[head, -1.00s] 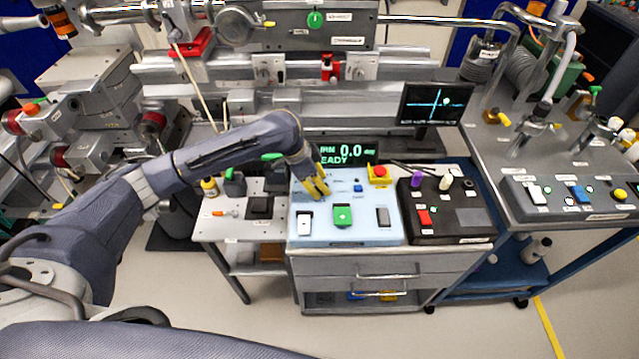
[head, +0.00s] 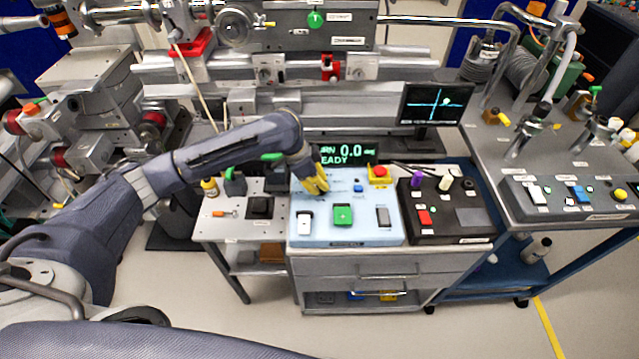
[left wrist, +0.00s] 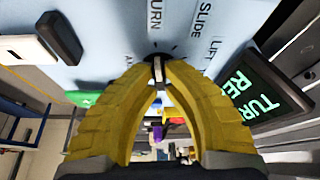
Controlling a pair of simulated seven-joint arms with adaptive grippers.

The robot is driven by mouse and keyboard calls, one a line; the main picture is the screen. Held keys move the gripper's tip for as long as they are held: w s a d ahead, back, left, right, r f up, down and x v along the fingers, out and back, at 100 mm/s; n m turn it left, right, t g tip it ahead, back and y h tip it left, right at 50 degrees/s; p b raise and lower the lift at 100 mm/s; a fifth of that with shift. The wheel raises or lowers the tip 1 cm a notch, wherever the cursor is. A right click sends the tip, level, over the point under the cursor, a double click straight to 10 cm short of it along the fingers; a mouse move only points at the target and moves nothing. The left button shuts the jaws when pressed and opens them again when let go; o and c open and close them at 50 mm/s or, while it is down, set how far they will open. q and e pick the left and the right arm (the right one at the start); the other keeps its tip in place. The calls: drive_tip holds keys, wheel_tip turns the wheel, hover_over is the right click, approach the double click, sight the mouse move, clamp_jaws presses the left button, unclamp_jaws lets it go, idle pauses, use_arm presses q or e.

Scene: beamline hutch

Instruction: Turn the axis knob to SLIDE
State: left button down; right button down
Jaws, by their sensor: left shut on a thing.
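The axis knob (left wrist: 157,59) is a small dark knob with a white line on the pale blue panel. Printed labels TURN, SLIDE and LIFT fan out around it in the left wrist view. My left gripper (left wrist: 158,72), with yellow ribbed fingers, is shut on the knob at its fingertips. In the head view my left gripper (head: 318,190) reaches down onto the blue panel (head: 372,231) and hides most of the knob. The display (head: 345,153) reads TURN 0.0 deg and READY. My right gripper is in neither view.
The panel also carries a white rocker (head: 304,220), a green button (head: 343,215), a grey rocker (head: 382,217) and a red stop button (head: 379,171). A black control box (head: 450,232) adjoins on the right. A monitor (head: 435,104) stands behind.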

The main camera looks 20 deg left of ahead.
use_arm(q)
drive_tip(key=m+g, duration=0.1)
drive_tip(key=m, duration=0.2)
drive_tip(key=shift+w+m+h, duration=0.1)
drive_tip(key=shift+m+h, duration=0.2)
drive_tip(key=shift+m, duration=0.1)
drive_tip(key=shift+m+g, duration=0.9)
drive_tip(key=shift+m, duration=0.9)
drive_tip(key=c, duration=1.5)
unclamp_jaws()
drive_tip(key=shift+o, duration=0.2)
drive_tip(key=shift+r, duration=0.1)
drive_tip(key=v, duration=1.1)
drive_tip(key=shift+r, duration=0.4)
